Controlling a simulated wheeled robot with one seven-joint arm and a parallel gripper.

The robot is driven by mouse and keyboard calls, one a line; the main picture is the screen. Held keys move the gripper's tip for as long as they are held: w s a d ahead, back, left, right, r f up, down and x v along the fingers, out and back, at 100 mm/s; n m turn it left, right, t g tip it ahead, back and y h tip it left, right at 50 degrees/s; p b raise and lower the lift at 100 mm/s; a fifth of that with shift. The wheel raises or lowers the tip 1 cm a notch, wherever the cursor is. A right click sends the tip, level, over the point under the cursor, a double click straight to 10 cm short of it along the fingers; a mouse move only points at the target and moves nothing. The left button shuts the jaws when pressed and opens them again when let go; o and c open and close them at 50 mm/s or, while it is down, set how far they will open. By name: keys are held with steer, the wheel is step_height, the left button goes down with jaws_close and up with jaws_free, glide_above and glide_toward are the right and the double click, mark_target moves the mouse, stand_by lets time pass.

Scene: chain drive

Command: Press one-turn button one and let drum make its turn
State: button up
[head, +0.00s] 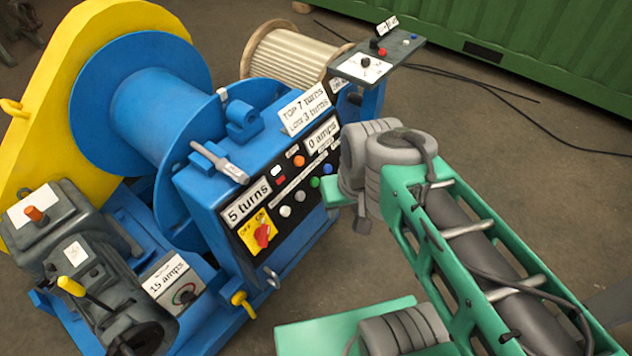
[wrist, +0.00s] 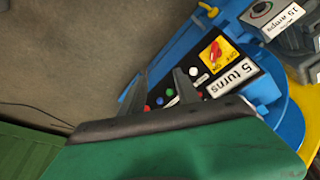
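The blue drum (head: 145,95) is bare and stands between blue flanges beside a yellow guard. The black control panel (head: 290,190) on the blue housing has white buttons (head: 285,211), a green button (head: 314,183) and a blue button (head: 327,169). In the wrist view the panel also shows a red button (wrist: 146,108). The labels are too small to tell which is one-turn button one. Displays read "5 turns" and "0 amps". My gripper (wrist: 160,80) has two dark fingers spread apart and empty, over the button end of the panel. In the head view my green arm hides the fingers.
A yellow plate with a red off/on switch (head: 262,232) is beside the buttons. A grey motor (head: 90,260) stands at lower left. A small control stand (head: 380,60), a wooden reel (head: 290,55) and a green container (head: 520,60) are behind. Cables cross the floor.

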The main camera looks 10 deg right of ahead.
jaws_close()
stand_by(0.3)
stand_by(1.4)
